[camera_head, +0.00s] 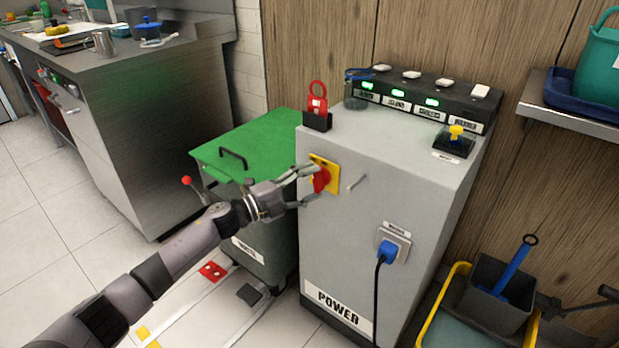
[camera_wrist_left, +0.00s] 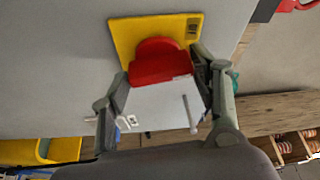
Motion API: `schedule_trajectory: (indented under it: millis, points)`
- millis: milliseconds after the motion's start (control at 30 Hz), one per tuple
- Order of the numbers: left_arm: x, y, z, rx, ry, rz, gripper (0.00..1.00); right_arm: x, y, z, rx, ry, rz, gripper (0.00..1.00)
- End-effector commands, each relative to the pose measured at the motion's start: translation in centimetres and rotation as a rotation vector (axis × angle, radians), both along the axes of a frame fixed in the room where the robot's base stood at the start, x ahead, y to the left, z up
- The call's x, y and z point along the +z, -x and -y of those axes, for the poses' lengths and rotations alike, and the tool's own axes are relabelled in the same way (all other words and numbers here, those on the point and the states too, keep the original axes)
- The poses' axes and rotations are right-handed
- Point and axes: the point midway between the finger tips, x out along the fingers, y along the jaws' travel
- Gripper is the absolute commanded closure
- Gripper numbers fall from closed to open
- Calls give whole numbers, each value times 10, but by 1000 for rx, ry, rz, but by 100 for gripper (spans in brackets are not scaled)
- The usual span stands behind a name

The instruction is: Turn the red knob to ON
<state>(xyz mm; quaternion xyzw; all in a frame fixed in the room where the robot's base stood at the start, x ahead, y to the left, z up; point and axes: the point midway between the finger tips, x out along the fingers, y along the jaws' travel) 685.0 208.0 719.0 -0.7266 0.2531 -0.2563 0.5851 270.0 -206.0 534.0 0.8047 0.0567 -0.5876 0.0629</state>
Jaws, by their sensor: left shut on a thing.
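The red knob (camera_head: 321,180) sits on a yellow plate (camera_head: 331,169) on the front of the grey power cabinet (camera_head: 345,235). My left gripper (camera_head: 312,185) reaches it from the left and is shut on it. In the left wrist view the red knob (camera_wrist_left: 158,58) lies between the two fingers (camera_wrist_left: 160,64), with the yellow plate (camera_wrist_left: 122,34) behind it. The fingers hide part of the knob, and I cannot read its ON mark. My right gripper is not in view.
A blue plug (camera_head: 387,252) with a black cable is on the front. A green-lidded bin (camera_head: 262,138) stands left, and a yellow bucket (camera_head: 446,293) right.

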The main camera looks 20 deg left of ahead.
Motion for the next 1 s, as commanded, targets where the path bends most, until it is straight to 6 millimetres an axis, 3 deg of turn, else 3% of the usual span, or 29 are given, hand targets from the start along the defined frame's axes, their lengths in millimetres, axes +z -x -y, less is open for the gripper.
schedule_trajectory:
  millis: [167, 300, 500, 967, 1000]
  points:
    - [2, 0, 0, -1, -102, 34, 71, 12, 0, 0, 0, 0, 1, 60]
    - [2, 0, 0, 0, -155, 54, 71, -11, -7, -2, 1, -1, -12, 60]
    - [1, 0, 0, -1, -195, 69, 71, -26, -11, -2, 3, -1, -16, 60]
    - [0, 0, 0, -1, -207, 73, 71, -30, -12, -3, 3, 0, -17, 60]
    - [0, 0, 0, -1, -207, 73, 42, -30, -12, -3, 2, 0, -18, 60]
